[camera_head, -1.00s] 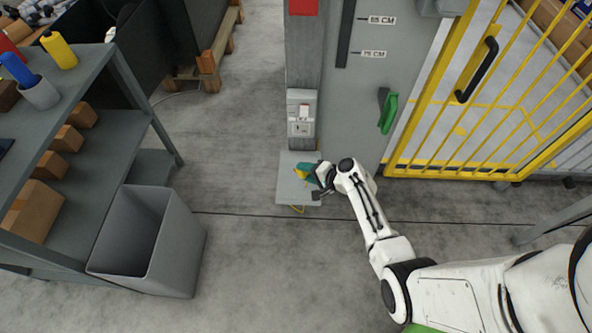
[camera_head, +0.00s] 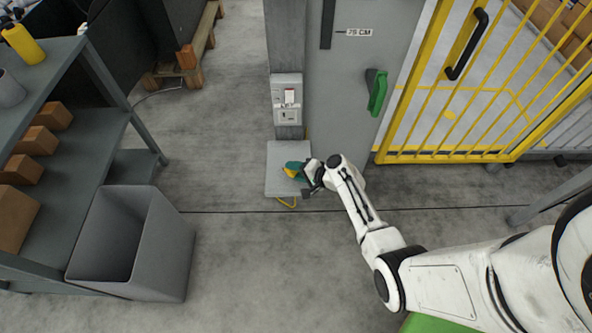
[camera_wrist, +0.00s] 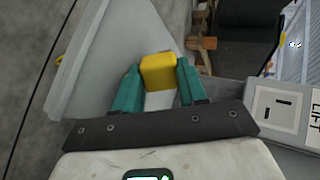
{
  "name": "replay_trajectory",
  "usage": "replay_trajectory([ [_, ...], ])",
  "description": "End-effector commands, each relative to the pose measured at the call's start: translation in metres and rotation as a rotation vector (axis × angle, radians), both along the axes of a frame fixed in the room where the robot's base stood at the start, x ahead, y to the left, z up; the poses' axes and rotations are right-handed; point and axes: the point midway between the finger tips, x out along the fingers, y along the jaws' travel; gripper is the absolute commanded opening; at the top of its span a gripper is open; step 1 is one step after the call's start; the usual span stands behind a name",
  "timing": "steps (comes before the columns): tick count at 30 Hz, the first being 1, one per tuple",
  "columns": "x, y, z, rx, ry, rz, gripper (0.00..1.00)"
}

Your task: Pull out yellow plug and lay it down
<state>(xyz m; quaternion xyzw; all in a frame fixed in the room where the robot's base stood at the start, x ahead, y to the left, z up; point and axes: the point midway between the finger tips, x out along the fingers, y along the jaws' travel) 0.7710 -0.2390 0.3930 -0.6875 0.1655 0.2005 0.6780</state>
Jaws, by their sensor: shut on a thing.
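The yellow plug (camera_wrist: 158,72) is between the two teal fingers of my gripper (camera_wrist: 158,84) in the wrist view, and the fingers are shut on it. In the head view my gripper (camera_head: 294,169) is over the small grey shelf (camera_head: 279,185) below the wall socket, with a bit of the yellow plug (camera_head: 289,173) showing. The wall socket (camera_head: 287,114) is on the grey post above and apart from the plug. A yellow cord (camera_head: 287,203) shows under the shelf's front edge. I cannot tell whether the plug touches the shelf.
A grey bin (camera_head: 128,243) and a shelving unit (camera_head: 85,165) with boxes stand to the left. A yellow barred gate (camera_head: 450,156) and a door with a green handle (camera_head: 376,93) are to the right. The floor between bin and shelf is clear.

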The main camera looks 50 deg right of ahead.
Motion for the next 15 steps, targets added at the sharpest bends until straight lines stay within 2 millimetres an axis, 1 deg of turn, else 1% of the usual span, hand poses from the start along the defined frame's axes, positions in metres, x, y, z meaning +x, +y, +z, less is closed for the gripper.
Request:
replay_trajectory([
  [9,0.0003,0.0001,-0.0015,0.000,-0.001,0.000,0.00],
  [10,0.0003,0.0001,-0.0015,0.000,-0.001,0.000,0.42],
  [15,0.0002,0.0002,-0.0016,0.000,0.000,0.000,0.59],
])
